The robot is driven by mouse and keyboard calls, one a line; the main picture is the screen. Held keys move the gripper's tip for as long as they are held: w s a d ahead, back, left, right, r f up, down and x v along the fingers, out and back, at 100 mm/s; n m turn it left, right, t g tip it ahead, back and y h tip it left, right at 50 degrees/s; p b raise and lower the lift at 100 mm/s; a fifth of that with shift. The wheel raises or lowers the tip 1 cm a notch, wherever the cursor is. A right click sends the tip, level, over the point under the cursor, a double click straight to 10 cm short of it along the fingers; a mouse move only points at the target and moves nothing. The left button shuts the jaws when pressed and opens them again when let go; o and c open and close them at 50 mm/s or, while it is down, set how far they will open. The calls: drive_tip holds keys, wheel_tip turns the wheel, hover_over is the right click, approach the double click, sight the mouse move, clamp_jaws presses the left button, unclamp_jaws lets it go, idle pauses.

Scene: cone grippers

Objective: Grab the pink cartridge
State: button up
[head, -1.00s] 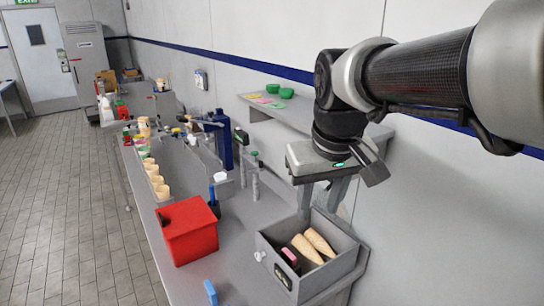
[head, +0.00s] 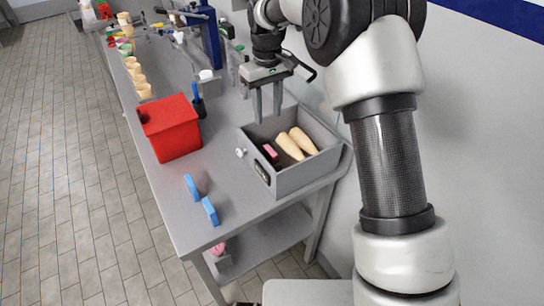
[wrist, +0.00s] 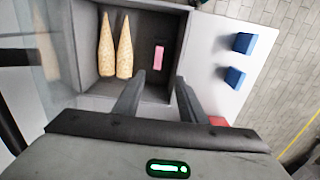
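The pink cartridge (head: 270,152) lies in the grey open drawer box (head: 287,183), beside two tan cones (head: 294,144). In the wrist view the pink cartridge (wrist: 159,56) is near the box's right wall, beyond my fingertips. My gripper (head: 268,118) points down over the back left part of the box. Its two fingers are apart with nothing between them, and in the wrist view the gripper (wrist: 160,78) shows a clear gap. The fingers look apart from the cartridge.
A red box (head: 172,130) stands left of the drawer box. Two blue blocks (head: 210,211) stand on the bench (head: 222,225) near its front edge. Several cones (head: 139,82) stand farther back along the bench. A lower shelf (head: 265,240) is below. A wall is on the right.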

hover_over(270, 150)
drive_tip(key=f, duration=0.8)
drive_tip(key=shift+w+a+f, duration=0.1)
drive_tip(key=shift+a+f, duration=0.1)
drive_tip(key=shift+f, duration=0.2)
drive_tip(key=shift+d+f+p, duration=0.2)
drive_tip(key=shift+f+p, duration=0.3)
drive_tip(key=shift+f, duration=2.15)
clamp_jaws()
